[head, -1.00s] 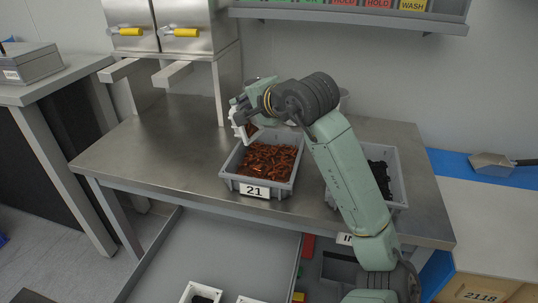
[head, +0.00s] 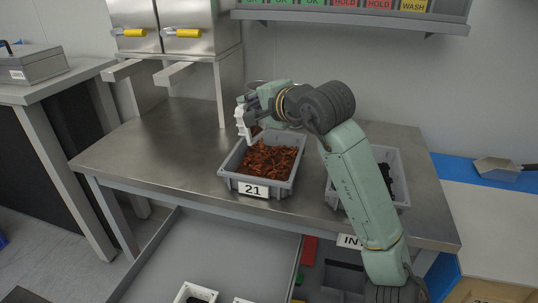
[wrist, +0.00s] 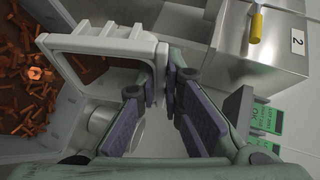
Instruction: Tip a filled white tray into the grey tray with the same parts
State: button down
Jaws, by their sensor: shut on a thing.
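My gripper (wrist: 158,88) is shut on the rim of a white tray (wrist: 95,42). In the head view the white tray (head: 243,122) is steeply tilted, above the left rear part of the grey tray (head: 228,174) labelled 21. That grey tray holds many copper-brown parts (head: 268,160), which also show at the left of the wrist view (wrist: 25,75). A second grey tray (head: 400,170) with black parts stands to the right, partly hidden by my arm.
White trays (head: 186,292) sit low at the front, one with dark contents, cut off by the picture's edge. Steel cabinets with yellow handles (head: 181,33) stand at the back left. A shelf (head: 350,17) hangs behind. The steel table's left part (head: 140,150) is clear.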

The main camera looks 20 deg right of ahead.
jog(key=shift+s+d+b, duration=0.15)
jog(key=shift+s+b, duration=0.05)
jog(key=shift+b, duration=0.15)
jog(key=shift+s+d+m+t+y+b, duration=0.5)
jog(key=shift+t+b, duration=0.35)
jog(key=shift+b, duration=1.3)
jog(key=shift+s+d+m+t+y+b, duration=0.25)
jog(key=shift+s+d+t+b, duration=0.45)
jog(key=shift+b, duration=1.4)
